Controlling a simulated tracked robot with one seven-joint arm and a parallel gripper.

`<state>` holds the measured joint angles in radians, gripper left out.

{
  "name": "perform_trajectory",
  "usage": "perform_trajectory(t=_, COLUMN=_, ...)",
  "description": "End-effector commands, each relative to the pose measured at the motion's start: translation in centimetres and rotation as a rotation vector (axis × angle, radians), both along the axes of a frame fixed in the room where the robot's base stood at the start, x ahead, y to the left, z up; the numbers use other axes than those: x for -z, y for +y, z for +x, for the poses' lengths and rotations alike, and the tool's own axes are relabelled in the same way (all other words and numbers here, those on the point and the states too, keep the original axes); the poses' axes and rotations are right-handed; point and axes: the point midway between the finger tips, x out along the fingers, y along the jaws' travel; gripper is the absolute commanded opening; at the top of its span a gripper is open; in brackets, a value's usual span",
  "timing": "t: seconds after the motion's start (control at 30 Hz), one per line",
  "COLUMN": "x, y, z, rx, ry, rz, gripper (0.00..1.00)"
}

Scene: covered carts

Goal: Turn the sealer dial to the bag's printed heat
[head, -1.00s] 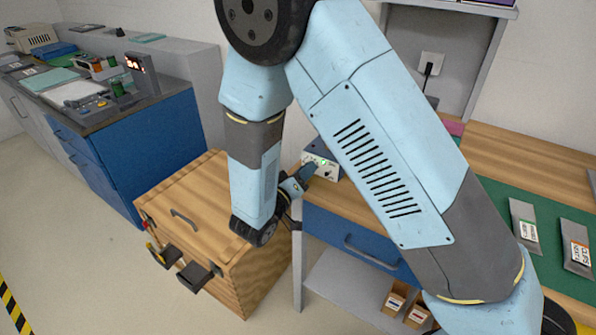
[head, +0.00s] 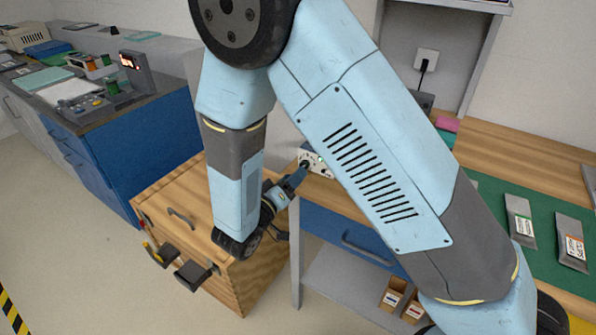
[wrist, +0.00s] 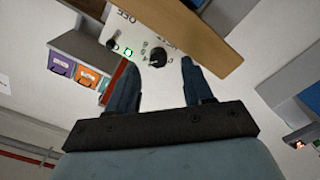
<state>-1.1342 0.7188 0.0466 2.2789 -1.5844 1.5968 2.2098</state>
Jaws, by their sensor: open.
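The sealer (head: 318,163) is a small white-fronted box at the left end of the wooden bench, partly hidden by my arm and gripper.
A wooden cart (head: 170,220) stands left of the bench, under my forearm. A blue drawer (head: 355,240) and a shelf with small boxes (head: 397,297) are below the bench top. A blue cabinet (head: 140,135) with equipment stands at the back left.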

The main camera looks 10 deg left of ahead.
Motion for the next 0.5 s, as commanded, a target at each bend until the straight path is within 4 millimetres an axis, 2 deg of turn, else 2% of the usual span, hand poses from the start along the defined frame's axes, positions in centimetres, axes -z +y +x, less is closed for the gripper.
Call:
perform_trajectory(t=0.03, x=0.1, y=0.5, z=-1.1, rx=-0.006, ry=0.002, rz=0.000, gripper=0.52)
perform_trajectory(t=0.3, x=0.0, y=2.5, z=-5.7, rx=-0.004, ry=-0.001, rz=0.001, gripper=0.52)
perform_trajectory(t=0.5, x=0.0, y=3.3, z=-7.9, rx=-0.001, ry=-0.001, rz=0.001, gripper=0.52)
